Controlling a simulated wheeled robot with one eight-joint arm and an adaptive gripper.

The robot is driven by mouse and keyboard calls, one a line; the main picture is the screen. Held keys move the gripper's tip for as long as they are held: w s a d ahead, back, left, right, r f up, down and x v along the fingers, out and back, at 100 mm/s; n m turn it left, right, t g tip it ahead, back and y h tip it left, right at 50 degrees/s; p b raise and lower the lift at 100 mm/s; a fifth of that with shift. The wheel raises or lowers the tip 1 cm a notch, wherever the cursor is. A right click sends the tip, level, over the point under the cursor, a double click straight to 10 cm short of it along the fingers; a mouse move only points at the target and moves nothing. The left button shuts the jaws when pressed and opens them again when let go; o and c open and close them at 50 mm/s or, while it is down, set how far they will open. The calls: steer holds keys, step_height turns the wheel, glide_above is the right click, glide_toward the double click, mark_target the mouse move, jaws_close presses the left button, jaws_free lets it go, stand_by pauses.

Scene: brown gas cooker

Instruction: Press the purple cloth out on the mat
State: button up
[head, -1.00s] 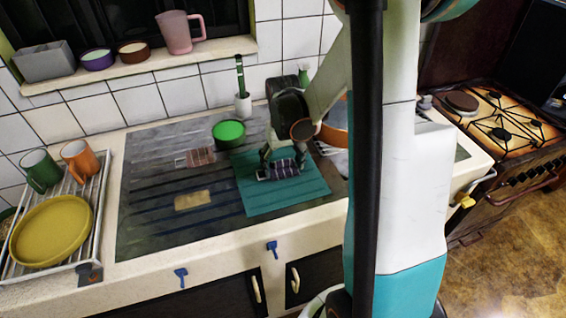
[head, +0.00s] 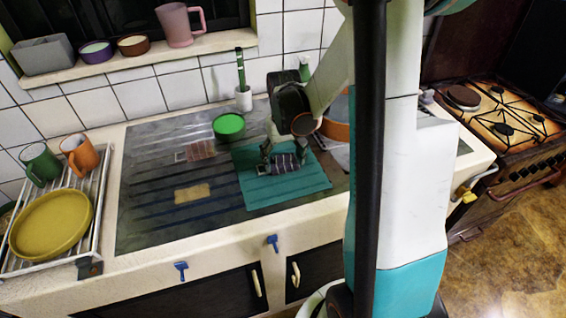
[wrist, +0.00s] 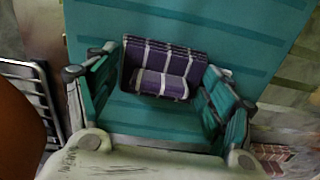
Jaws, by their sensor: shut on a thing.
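The purple cloth (head: 285,163) with pale stripes is bunched in a folded bundle over the teal mat (head: 285,190), near the mat's middle. My gripper (head: 283,165) points down over the mat, with a finger at each side of the cloth, and is shut on it. In the wrist view the cloth (wrist: 160,68) shows as a folded roll between the teal-padded fingers, and bare mat (wrist: 190,20) lies beyond it. I cannot tell whether the cloth's underside touches the mat.
A green bowl (head: 229,125) stands behind the mat's left corner. A reddish cloth (head: 198,150) and a tan sponge-like piece (head: 192,193) lie to the left. An orange pan (head: 336,130) is behind right. A rack (head: 92,225) holds mugs and a yellow plate.

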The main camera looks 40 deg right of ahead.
steer(key=shift+f, duration=0.15)
stand_by(0.5)
steer(key=shift+b, duration=0.3)
steer(key=shift+c, duration=0.8)
steer(key=shift+c, duration=0.2)
steer(key=shift+o, duration=0.2)
steer(key=shift+f, duration=0.1)
steer(key=shift+c, duration=0.6)
steer(key=shift+b, duration=0.45)
